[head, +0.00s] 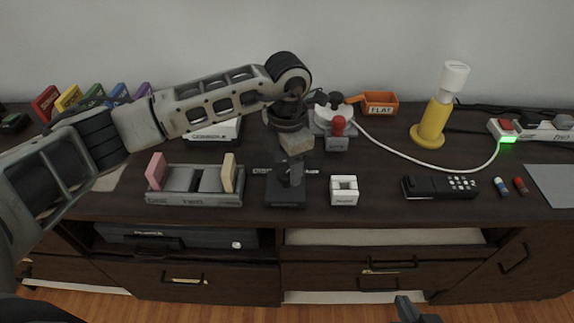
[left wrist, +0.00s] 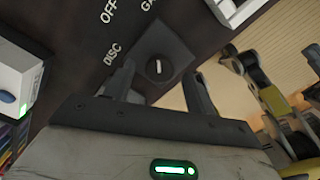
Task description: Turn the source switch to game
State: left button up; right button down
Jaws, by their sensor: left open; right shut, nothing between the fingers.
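The source switch is a dark square plate (left wrist: 174,50) with a round black knob (left wrist: 158,68) that carries a white pointer mark. The labels OFF, DISC and a cut-off "GA" lie up and left of it in the left wrist view. In the head view the switch (head: 285,198) is a black block near the counter's front, partly hidden by my gripper. My left gripper (head: 291,176) points down over it, open. In the left wrist view its fingers lie on either side of the knob; contact cannot be told. My right gripper (head: 410,309) shows only partly at the bottom edge, shut and empty.
A grey double-slot device (head: 195,199) with pink and cream cartridges stands left of the switch. A white block (head: 344,190) stands to its right. A red-topped joystick (head: 338,128) is behind. A black handset (head: 440,187) lies further right. Drawers lie below the counter.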

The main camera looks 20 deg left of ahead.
aim_at(287, 172)
pick_arm(q)
notch_tip(287, 172, up, 14)
jog(key=shift+r+b, duration=0.25)
jog(key=shift+b, duration=0.05)
